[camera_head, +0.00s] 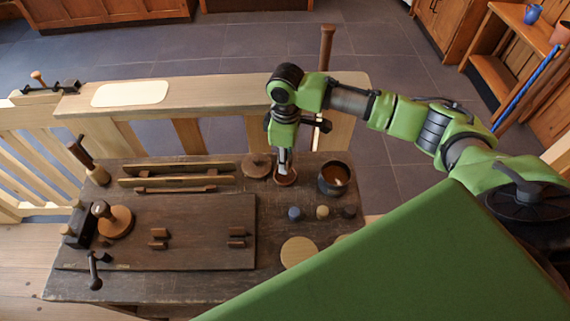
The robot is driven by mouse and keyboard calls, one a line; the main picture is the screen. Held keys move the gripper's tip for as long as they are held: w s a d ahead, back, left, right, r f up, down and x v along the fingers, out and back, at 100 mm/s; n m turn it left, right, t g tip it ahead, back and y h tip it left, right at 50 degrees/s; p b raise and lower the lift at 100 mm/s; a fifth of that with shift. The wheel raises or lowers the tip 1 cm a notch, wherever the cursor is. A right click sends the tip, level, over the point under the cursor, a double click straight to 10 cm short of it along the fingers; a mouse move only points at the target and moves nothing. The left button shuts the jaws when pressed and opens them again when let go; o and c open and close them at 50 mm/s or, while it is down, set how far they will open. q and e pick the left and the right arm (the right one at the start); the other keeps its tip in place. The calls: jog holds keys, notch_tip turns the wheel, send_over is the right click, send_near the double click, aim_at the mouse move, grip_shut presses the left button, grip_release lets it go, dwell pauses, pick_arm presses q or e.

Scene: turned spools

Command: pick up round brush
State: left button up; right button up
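My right arm comes in from the right, and its gripper (284,171) points down at the back middle of the dark workbench. Directly under its fingertips is a small round reddish-brown thing (287,180), which may be the round brush. The gripper covers its upper part, and I cannot tell whether the fingers are touching or closed on it. Just left of it lies a round brown disc with a small knob (256,166), apart from the gripper. My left gripper is not in view.
A dark round bowl (334,178) stands close right of the gripper. Small blue (295,213) and tan (322,212) pieces and a pale round disc (299,252) lie nearer. Wooden rails (178,181) are at left. A wooden railing (215,92) runs behind the workbench (120,289).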

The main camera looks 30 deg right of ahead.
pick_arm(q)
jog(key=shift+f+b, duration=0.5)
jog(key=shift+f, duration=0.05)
pick_arm(e)
jog(key=s+a+r, duration=0.2)
jog(key=s+r, duration=0.7)
jog(key=s, duration=0.4)
jog(key=shift+a, duration=0.25)
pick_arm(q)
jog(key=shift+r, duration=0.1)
